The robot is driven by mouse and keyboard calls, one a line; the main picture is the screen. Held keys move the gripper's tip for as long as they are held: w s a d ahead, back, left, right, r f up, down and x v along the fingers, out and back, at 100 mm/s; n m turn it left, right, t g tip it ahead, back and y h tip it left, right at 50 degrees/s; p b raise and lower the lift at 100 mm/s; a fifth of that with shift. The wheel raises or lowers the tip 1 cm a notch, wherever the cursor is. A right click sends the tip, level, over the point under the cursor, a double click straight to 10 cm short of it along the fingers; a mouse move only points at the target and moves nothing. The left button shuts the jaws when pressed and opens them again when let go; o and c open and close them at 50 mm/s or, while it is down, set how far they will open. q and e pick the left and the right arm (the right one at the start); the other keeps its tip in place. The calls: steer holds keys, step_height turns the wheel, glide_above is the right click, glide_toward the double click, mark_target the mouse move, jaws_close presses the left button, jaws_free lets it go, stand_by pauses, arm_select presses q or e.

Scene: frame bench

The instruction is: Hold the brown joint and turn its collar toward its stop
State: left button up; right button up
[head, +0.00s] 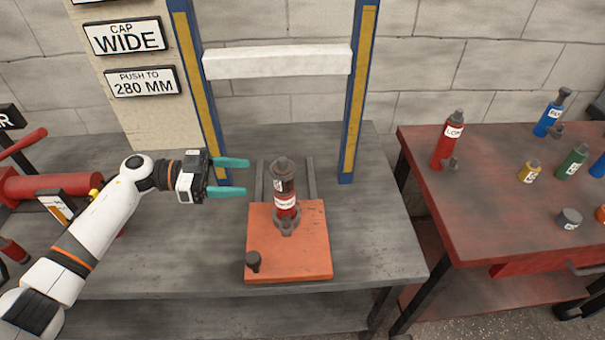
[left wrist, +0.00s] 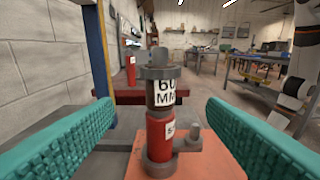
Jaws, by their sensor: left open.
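The upright joint (head: 285,188) stands on an orange base plate (head: 312,255) on the grey bench. It has a dark brown upper band, a red lower body with white labels, and a grey cap on top. A grey collar (head: 288,224) with a side lug surrounds its foot. The left wrist view also shows the joint (left wrist: 160,128), its brown band labelled "60 MM". My left gripper (head: 247,177) is open and empty, just left of the joint, its teal fingers pointing at it. In the wrist view the joint appears between and beyond the fingers. My right gripper is not in view.
A blue and yellow frame with a white crossbar (head: 277,61) stands behind the joint. A dark knob (head: 253,261) is on the plate's front left corner. A red side table (head: 470,215) at the right holds a red bottle (head: 447,140) and several small coloured pieces.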

mark_target(278, 178)
arm_select(q)
steer(key=shift+d+f+p, duration=0.15)
steer(key=shift+d, duration=1.4)
steer(key=shift+d+f+p, duration=0.1)
steer(key=shift+d+f, duration=0.1)
steer(key=shift+d, duration=1.3)
steer(key=shift+d+f+p, duration=0.15)
steer(key=shift+d, duration=1.4)
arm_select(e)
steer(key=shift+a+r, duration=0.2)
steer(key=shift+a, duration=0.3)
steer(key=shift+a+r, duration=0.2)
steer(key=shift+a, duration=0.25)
arm_select(q)
steer(key=c, duration=0.9)
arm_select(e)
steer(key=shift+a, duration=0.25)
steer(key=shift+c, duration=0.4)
